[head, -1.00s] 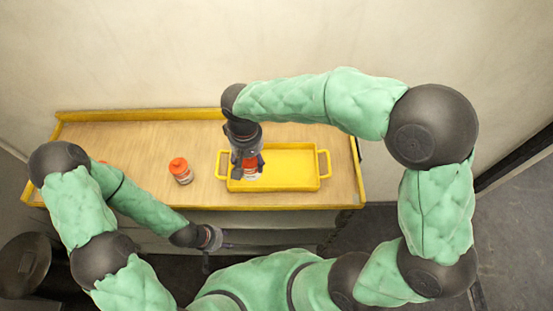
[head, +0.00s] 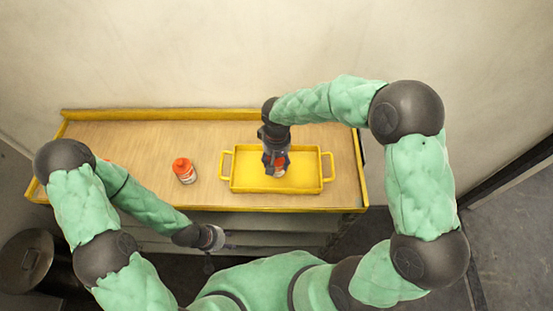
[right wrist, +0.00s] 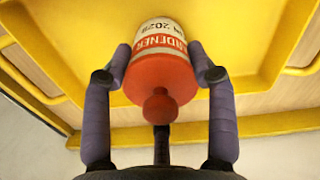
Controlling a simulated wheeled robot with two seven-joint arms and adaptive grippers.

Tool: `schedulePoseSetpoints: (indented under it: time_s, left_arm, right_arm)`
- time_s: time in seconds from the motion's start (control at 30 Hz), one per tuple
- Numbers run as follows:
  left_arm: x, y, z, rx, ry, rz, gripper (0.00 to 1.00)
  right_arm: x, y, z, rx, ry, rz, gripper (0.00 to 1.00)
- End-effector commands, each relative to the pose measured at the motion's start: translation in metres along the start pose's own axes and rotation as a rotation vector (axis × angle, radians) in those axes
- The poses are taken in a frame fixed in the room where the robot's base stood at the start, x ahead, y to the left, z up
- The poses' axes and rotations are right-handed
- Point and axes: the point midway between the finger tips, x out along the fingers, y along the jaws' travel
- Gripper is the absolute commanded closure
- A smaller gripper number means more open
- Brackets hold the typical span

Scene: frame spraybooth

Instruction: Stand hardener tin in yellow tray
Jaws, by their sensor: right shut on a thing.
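The hardener tin (right wrist: 161,62), with a white label and a red top, is between the fingers of my right gripper (right wrist: 160,72) in the right wrist view. In the head view my right gripper (head: 275,168) is shut on the tin (head: 281,166), over the middle of the yellow tray (head: 240,186). The gripper partly hides the tin. The tin's base is hidden, so I cannot tell whether it touches the tray floor. My left gripper (head: 210,243) is low in front of the bench; its fingers are too small and dark to read.
A second red-capped container (head: 184,171) stands on the wooden bench (head: 140,150), left of the tray. The bench has a raised yellow back edge (head: 160,114) against the wall. The tray has handles at both ends and a low rim.

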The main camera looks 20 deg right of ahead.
Motion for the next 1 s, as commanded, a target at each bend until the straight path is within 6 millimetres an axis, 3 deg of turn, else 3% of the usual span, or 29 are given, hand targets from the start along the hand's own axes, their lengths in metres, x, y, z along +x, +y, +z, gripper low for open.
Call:
schedulePoseSetpoints:
  time_s: [0.4,0.43,0.5,1.0]
  left_arm:
    - [0.004,-0.001,0.000,0.000,0.000,0.000,0.60]
    - [0.003,-0.001,0.000,0.000,0.000,0.000,0.60]
    - [0.003,-0.001,0.000,0.000,0.000,0.000,0.60]
    - [-0.001,0.000,0.000,0.000,0.000,0.000,0.60]
  right_arm:
    - [0.007,0.000,-0.001,0.001,0.002,0.000,0.82]
    - [0.007,0.000,0.000,0.001,0.001,0.000,0.37]
    - [0.006,0.000,0.000,0.001,0.001,0.000,0.19]
    - [-0.003,0.000,-0.001,0.001,0.005,0.000,0.19]
